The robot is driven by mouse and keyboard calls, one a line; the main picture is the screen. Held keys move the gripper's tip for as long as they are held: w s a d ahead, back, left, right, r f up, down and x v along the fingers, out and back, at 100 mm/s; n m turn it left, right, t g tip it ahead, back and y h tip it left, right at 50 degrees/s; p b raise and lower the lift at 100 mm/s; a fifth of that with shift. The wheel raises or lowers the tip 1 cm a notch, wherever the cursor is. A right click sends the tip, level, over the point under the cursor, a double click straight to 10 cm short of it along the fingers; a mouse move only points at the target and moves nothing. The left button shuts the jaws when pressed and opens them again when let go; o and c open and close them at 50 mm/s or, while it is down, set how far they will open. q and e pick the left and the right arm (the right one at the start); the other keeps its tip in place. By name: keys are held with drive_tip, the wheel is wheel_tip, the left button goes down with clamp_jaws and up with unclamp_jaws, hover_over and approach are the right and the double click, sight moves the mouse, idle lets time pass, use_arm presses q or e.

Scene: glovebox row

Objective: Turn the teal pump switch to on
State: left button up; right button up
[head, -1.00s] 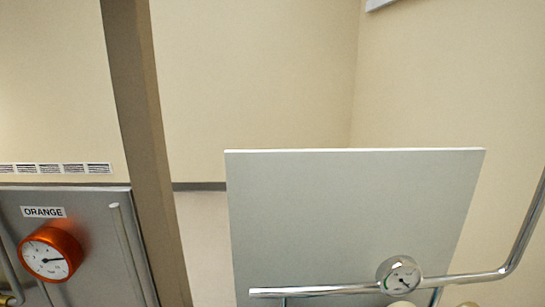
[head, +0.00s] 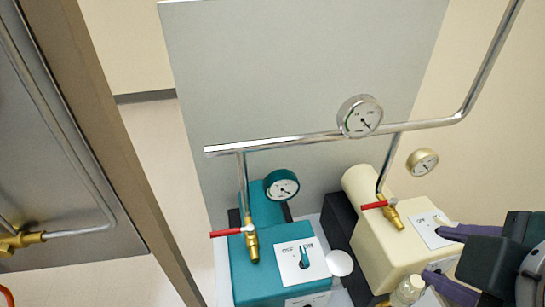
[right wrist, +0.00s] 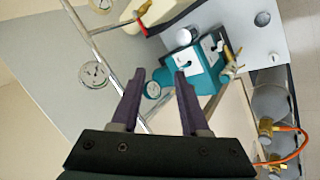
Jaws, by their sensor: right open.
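The teal pump (head: 253,275) stands low in the middle of the head view. The plate's lettering is too small to read surely. My right gripper (head: 436,254) is at the right, open, its purple fingers pointing left in front of the cream pump, apart from the teal switch. In the right wrist view the teal pump (right wrist: 205,79) lies beyond my open fingers (right wrist: 159,75), its near end partly hidden by one finger. My left gripper is not in view.
A cream pump (head: 385,245) with its own switch plate stands right of the teal one. A clear bottle (head: 408,290) stands before it. Red-handled brass valves, a steel pipe (head: 290,141) and gauges rise behind. A brown post (head: 110,150) stands at the left.

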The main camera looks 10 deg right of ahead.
drive_tip(key=w+a+f+n+t+h+b, duration=0.1)
drive_tip(key=w+f+n+t+b, duration=0.3)
drive_tip(key=f+b, duration=0.45)
drive_tip(key=w+f+n+t+b, duration=0.1)
drive_tip(key=w+f+n+b, duration=0.2)
drive_tip(key=f+n+b, duration=0.6)
drive_tip(key=n+t+y+b, duration=0.4)
drive_tip(key=n+t+b, duration=0.2)
drive_tip(key=n+b, duration=1)
approach(308, 265)
drive_tip(key=w+m+b, duration=0.3)
drive_tip(key=w+b, duration=0.1)
drive_tip(key=w, duration=0.8)
drive_tip(key=shift+w+a+r, duration=0.1)
drive_tip(key=shift+w, duration=0.1)
drive_tip(key=shift+c, duration=0.2)
clamp_jaws()
